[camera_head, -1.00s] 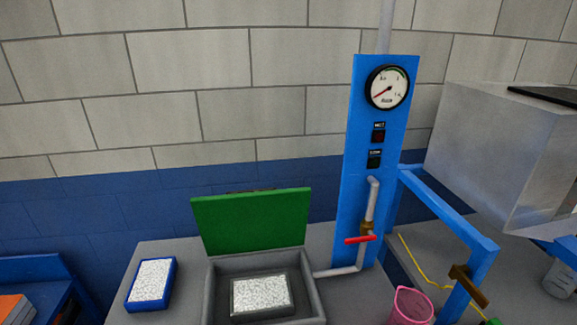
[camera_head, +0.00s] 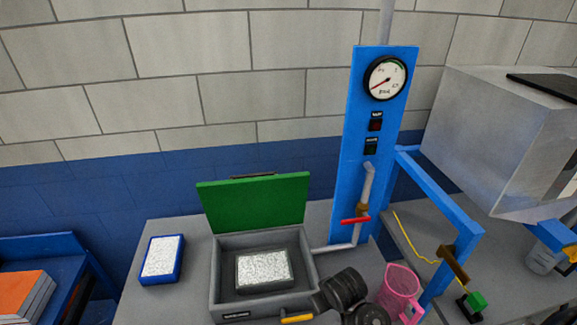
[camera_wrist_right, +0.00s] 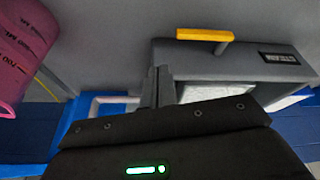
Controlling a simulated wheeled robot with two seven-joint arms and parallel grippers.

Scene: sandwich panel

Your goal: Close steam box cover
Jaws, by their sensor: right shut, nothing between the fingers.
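The grey steam box (camera_head: 217,275) stands on the bench in the head view. Its green cover (camera_head: 254,203) is open, standing up at the back and leaning slightly backward. A white speckled block (camera_head: 263,270) lies inside. My right gripper (camera_head: 326,298) is at the box's front right corner, partly cut off by the lower picture edge. In the right wrist view, its dark fingers (camera_wrist_right: 154,88) are shut and empty, close by the box (camera_wrist_right: 240,62) and its yellow handle (camera_wrist_right: 205,34). I cannot tell whether they touch it. My left gripper is not in view.
A blue-framed white block (camera_head: 162,259) lies left of the box. A blue panel with a gauge (camera_head: 386,78) and red valve lever (camera_head: 355,220) stands behind right. A pink jug (camera_head: 399,291) stands beside my right arm. A blue frame (camera_head: 441,205) rises at right.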

